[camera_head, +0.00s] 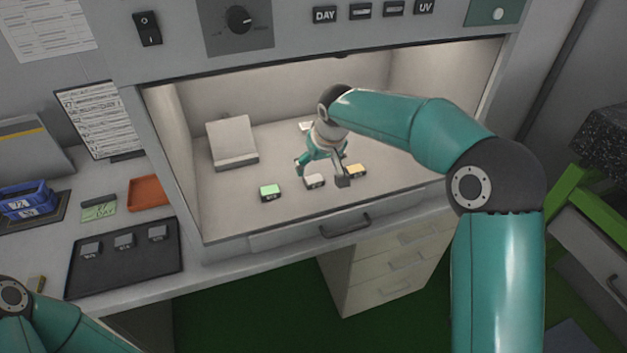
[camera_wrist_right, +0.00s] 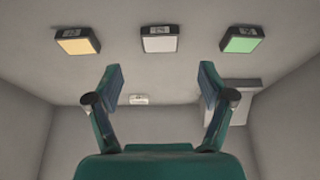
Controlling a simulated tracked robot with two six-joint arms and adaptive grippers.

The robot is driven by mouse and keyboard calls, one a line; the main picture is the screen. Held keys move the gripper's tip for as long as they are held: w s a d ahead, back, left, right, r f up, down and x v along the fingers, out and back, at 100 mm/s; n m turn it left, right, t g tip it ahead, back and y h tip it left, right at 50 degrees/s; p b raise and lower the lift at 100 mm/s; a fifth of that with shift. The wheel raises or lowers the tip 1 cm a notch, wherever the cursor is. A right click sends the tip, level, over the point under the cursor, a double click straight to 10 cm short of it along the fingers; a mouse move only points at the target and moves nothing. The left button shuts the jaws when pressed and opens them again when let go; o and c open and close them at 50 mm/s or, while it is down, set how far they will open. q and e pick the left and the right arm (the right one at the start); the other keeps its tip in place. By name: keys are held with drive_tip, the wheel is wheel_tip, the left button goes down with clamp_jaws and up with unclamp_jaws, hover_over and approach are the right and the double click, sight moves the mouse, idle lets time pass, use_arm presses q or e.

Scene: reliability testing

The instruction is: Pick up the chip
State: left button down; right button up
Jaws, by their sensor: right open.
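Three small dark-framed blocks stand in a row on the floor of the lit cabinet: one with a green top (camera_head: 270,192), one with a white top (camera_head: 315,181), one with a yellow top (camera_head: 356,171). In the right wrist view they are yellow (camera_wrist_right: 77,42), white (camera_wrist_right: 160,39) and green (camera_wrist_right: 241,40). Several small grey pieces, perhaps chips (camera_head: 124,241), sit on a black tray (camera_head: 120,272) outside, at left. I cannot tell which is the chip. My right gripper (camera_head: 322,173) is open and empty, pointing down near the white block, which lies centred beyond its fingertips (camera_wrist_right: 160,82). My left gripper is out of view.
A pale slanted stand (camera_head: 232,142) is at the cabinet's left. A small white item (camera_head: 306,126) lies behind my right gripper. The cabinet's side walls and upper panel (camera_head: 300,45) border the opening. An orange tray (camera_head: 149,192) and blue bin (camera_head: 27,200) are outside left.

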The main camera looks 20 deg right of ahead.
sight(313, 177)
drive_tip(key=shift+p+x, duration=0.5)
drive_tip(key=shift+x, duration=2.7)
drive_tip(key=c, duration=1)
drive_tip(key=shift+c, duration=0.2)
drive_tip(key=shift+w+r, duration=0.1)
drive_tip(key=shift+r, duration=0.05)
